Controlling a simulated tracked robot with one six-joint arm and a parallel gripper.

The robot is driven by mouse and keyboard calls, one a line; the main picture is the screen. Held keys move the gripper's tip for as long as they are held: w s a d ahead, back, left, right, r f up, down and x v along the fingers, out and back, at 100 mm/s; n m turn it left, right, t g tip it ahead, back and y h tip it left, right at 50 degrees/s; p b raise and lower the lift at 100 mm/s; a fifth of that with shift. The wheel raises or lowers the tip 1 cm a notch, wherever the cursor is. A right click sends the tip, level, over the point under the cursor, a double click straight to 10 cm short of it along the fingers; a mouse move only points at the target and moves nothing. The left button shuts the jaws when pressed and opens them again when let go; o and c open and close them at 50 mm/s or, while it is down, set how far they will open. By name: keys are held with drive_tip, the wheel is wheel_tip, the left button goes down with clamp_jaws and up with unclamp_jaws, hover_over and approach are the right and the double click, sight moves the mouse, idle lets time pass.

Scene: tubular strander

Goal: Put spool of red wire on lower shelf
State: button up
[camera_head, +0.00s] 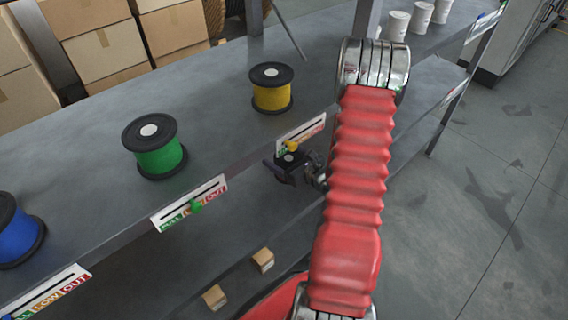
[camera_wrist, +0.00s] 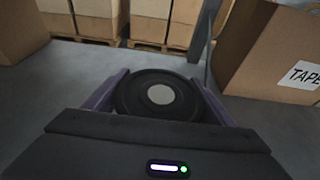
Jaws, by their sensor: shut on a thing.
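A spool with a black flange and a pale hub (camera_wrist: 160,94) sits between the purple fingers of my gripper (camera_wrist: 159,88) in the wrist view. The fingers are shut on its sides. Its wire is hidden, so I cannot see its colour. In the head view my gripper (camera_head: 290,168) is small and dark, just in front of the upper shelf's (camera_head: 215,110) front edge and over the lower shelf (camera_head: 285,215). I cannot tell whether the spool touches the lower shelf.
Yellow (camera_head: 271,88), green (camera_head: 154,146) and blue (camera_head: 18,232) spools stand on the upper shelf. Two small wooden blocks (camera_head: 263,260) lie on the lower shelf. Cardboard boxes (camera_head: 95,45) stand behind; a box marked TAPE (camera_wrist: 270,60) is at right in the wrist view.

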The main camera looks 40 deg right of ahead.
drive_tip(key=shift+f, duration=0.1)
drive_tip(key=shift+f, duration=1.95)
drive_tip(key=o, duration=1.5)
drive_tip(key=shift+f, duration=0.1)
drive_tip(key=v, duration=1.2)
drive_tip(key=shift+a, duration=0.15)
